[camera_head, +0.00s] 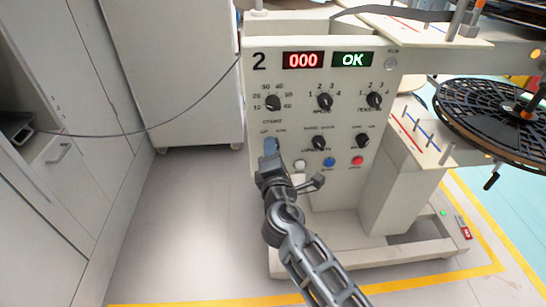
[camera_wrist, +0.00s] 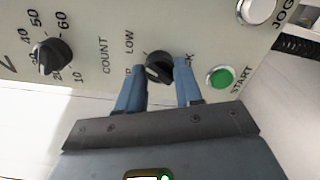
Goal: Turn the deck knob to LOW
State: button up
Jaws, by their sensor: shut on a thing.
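The deck knob (camera_wrist: 158,67) is a small black knob on the cream panel of station 2. In the wrist view it sits between my two blue fingers, with the word LOW printed at its upper left. A second label beside it is partly covered by a finger. A pale mark shows on the knob's face, but I cannot tell clearly which label it points to. My gripper (camera_wrist: 160,88) is shut on the knob. In the head view my gripper (camera_head: 271,147) is at the panel's left side, below the COUNT dial, and hides the knob.
The COUNT dial (camera_wrist: 52,56) and green START button (camera_wrist: 220,78) lie close on either side of my fingers. More black knobs, such as the SPEED knob (camera_head: 325,100), and a red button (camera_head: 357,161) are to the right. A cable hangs at the left, before the cabinets.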

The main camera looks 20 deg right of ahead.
jog(key=shift+m, duration=0.3)
jog(key=o, duration=1)
jog(key=shift+o, duration=0.2)
jog(key=shift+s, duration=0.1)
jog(key=v, duration=0.7)
jog(key=shift+s+b, duration=0.3)
jog(key=shift+b, duration=0.05)
jog(key=shift+a, duration=0.1)
